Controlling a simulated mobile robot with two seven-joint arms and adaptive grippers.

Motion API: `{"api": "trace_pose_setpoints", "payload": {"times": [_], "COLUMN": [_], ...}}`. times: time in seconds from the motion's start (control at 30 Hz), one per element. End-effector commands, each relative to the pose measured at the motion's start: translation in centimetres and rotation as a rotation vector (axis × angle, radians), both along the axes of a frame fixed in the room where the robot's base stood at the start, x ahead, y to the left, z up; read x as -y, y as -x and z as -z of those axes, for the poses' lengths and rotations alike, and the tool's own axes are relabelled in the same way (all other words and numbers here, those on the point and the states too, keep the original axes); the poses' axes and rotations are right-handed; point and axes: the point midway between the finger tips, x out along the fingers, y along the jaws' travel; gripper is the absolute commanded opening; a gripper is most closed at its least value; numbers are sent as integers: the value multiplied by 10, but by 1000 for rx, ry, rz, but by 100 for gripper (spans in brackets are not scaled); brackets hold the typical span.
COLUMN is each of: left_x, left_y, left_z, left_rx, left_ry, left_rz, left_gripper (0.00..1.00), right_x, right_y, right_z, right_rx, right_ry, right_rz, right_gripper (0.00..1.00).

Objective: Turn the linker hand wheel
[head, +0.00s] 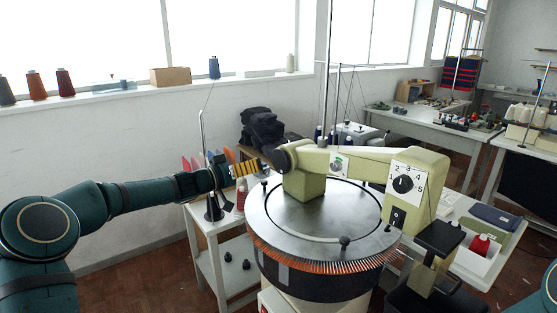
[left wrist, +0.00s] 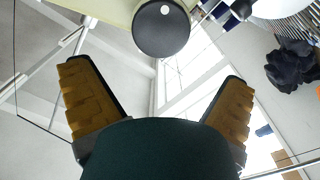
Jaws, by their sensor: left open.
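The linker (head: 312,238) is a cream machine with a large round steel dial ringed by orange points. Its dark hand wheel (head: 281,159) sits at the left end of the cream upper arm. In the left wrist view the hand wheel (left wrist: 161,29) is a black disc with a small pale spot, at the top centre beyond the fingertips. My left gripper (head: 255,167) has yellow-padded fingers and is just left of the wheel. In the left wrist view the left gripper (left wrist: 155,80) is open, with nothing between its fingers. Contact with the wheel cannot be told. My right gripper is out of view.
A white side trolley (head: 212,247) stands below my left arm, with a dark cone stand on it. Dark folded fabric (head: 262,128) lies behind the wheel. A numbered selector panel (head: 406,184) is on the machine's right. Thread cones line the window sill.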

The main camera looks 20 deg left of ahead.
Motion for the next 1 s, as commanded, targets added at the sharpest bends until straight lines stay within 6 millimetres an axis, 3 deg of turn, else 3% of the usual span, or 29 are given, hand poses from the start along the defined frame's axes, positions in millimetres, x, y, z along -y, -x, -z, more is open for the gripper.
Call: {"api": "trace_pose_setpoints", "payload": {"times": [0.2,0.43,0.93,1.0], "left_x": [30,50,59,59], "left_y": [-35,-63,-74,-74], "left_z": [0,-1,0,0], "left_rx": [-1,-1,-1,-1], "left_ry": [1,-1,-1,-1], "left_rz": [4,2,1,1], "left_gripper": [100,100,100,75], "right_x": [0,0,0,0], "right_y": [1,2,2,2], "right_z": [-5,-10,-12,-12], "right_rx": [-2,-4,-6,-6], "right_ry": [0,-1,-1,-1], "right_rz": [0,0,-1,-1], "right_gripper": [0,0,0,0]}}
